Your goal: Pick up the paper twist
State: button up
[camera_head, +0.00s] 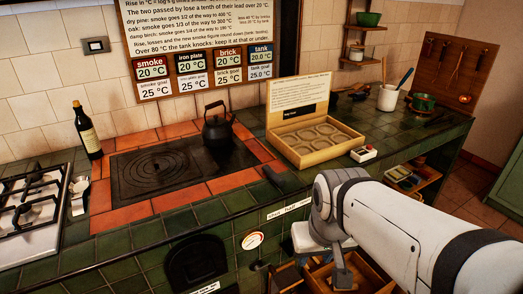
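I cannot make out a paper twist anywhere in the camera_head view. My white arm comes in from the right and bends down over the counter's front edge. A grey end part, which looks like my gripper (343,272), points down over wooden bins (373,272) at the bottom. Its fingers are too small and dark to read, and I see nothing held. My arm hides part of the bins and the counter front. A pale flat thing (303,240) lies partly behind my arm, and I cannot tell what it is.
A black kettle (217,125) stands on the iron plate (150,172). A dark bottle (88,130) stands at left, near a gas hob (32,205). Front tiles are mostly clear.

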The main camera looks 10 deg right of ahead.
aim_at(276, 178)
jog(key=u, duration=0.05)
jog(key=i, duration=1)
jog(key=z, duration=0.05)
